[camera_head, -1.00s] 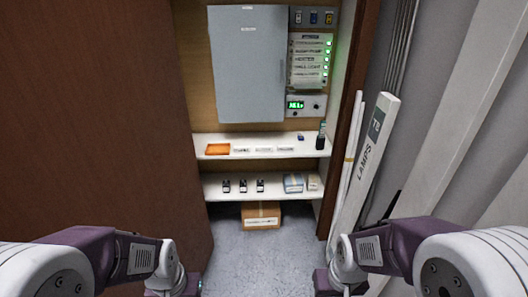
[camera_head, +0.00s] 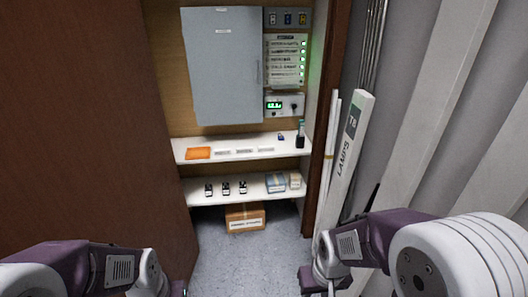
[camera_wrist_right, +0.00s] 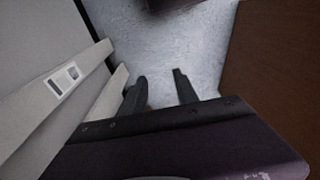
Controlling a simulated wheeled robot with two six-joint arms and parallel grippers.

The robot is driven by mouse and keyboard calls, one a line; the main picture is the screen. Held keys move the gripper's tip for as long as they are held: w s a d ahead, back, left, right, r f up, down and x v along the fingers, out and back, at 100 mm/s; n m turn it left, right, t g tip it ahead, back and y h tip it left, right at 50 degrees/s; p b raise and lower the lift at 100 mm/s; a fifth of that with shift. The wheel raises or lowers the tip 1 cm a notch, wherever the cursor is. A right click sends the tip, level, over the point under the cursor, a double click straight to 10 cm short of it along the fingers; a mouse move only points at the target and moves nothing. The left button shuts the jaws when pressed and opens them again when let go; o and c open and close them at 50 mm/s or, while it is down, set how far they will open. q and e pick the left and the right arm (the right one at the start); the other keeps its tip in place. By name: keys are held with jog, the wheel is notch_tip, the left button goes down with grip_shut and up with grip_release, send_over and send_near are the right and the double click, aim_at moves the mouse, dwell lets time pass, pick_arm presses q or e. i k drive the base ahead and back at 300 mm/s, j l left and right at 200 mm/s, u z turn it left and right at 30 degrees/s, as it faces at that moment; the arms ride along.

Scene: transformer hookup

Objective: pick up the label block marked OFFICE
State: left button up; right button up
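Three small white label blocks lie in a row on the upper shelf (camera_head: 200,145) in the head view: a left one (camera_head: 222,153), a middle one (camera_head: 244,151) and a right one (camera_head: 266,149). Their lettering is too small to read, so I cannot tell which says OFFICE. My right gripper is open and empty in the right wrist view (camera_wrist_right: 160,88), over the grey floor and well away from the shelf. My left arm enters at the lower left of the head view; its gripper is out of frame.
An orange tray (camera_head: 198,153) lies left of the blocks; a dark bottle (camera_head: 300,138) stands right. The lower shelf (camera_head: 200,198) holds black devices and boxes. A brown door (camera_head: 80,130) flanks the left; a long LAMPS carton (camera_head: 345,160) leans at the right.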

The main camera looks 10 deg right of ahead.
aim_at(249, 150)
jog(key=i+j+z, duration=0.15)
jog(key=i, duration=0.45)
jog(key=i+j+z, duration=0.15)
jog(key=i+j, duration=0.2)
jog(key=i, duration=0.2)
jog(key=i+j+z, duration=0.15)
jog(key=i+j, duration=0.2)
jog(key=i, duration=0.2)
jog(key=i+j+z, duration=0.15)
jog(key=i+j, duration=0.25)
jog(key=i, duration=0.15)
